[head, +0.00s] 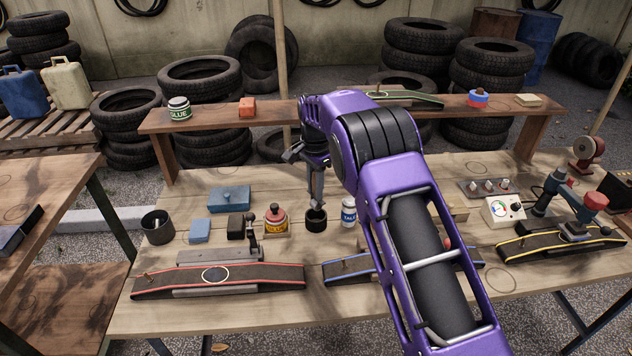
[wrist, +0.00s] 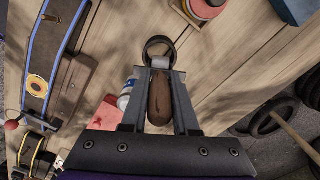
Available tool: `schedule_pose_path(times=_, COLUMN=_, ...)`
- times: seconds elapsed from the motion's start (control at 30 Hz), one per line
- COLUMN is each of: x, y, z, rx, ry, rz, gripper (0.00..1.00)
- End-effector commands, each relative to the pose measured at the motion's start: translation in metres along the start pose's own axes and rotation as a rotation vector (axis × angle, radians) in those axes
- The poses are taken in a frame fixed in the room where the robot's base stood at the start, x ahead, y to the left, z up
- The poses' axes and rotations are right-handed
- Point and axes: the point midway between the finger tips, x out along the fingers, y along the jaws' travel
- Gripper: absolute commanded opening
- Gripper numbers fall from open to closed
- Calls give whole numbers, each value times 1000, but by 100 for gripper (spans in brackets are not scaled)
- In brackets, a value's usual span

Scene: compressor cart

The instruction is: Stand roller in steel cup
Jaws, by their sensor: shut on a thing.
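My gripper (head: 317,188) is shut on the roller and points down at the middle of the bench. The roller's brown handle (wrist: 160,98) shows between the fingers in the wrist view, with a grey part at the fingertips. Another dark grey cup (head: 157,228) stands at the bench's left.
A red-edged ramp (head: 220,277) and a blue-edged ramp (head: 347,267) lie in front. A raised shelf (head: 215,117) runs behind.

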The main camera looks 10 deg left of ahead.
Motion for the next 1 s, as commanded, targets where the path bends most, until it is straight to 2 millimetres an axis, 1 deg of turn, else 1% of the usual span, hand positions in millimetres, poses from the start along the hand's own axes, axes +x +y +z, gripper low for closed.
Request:
schedule_pose_path(times=0.2, x=20, y=0, z=0, rx=0, ry=-1, rz=1, gripper=0)
schedule_pose_path(times=0.5, x=42, y=0, z=0, rx=0, ry=0, rz=0, gripper=0)
schedule_pose_path(times=0.7, x=50, y=0, z=0, rx=0, ry=0, rz=0, gripper=0)
schedule_pose_path(times=1.0, x=51, y=0, z=0, rx=0, ry=0, rz=0, gripper=0)
